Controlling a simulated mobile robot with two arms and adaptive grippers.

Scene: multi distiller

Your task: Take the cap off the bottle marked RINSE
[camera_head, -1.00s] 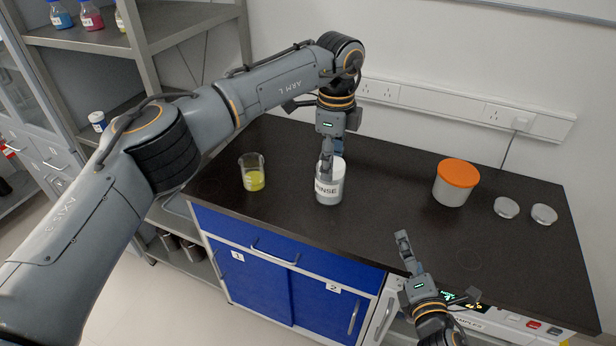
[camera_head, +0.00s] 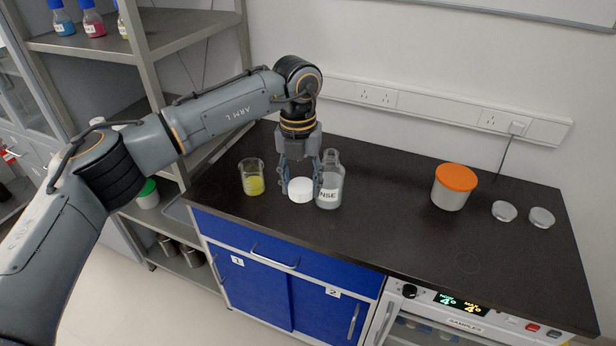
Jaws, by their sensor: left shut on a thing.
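The bottle marked RINSE (camera_head: 329,184) stands upright and open on the black counter; part of its label reads "NSE". Its white cap (camera_head: 300,190) is off and sits just left of the bottle, at or close to the counter top. My left gripper (camera_head: 300,182) points down and is shut on the cap, with a finger on each side of it. I cannot tell whether the cap touches the counter. My right gripper is not in view.
A beaker with yellow liquid (camera_head: 252,178) stands just left of the cap. A tub with an orange lid (camera_head: 453,187) and two small round lidded dishes (camera_head: 504,211) are at the right. The middle of the counter (camera_head: 400,220) is clear.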

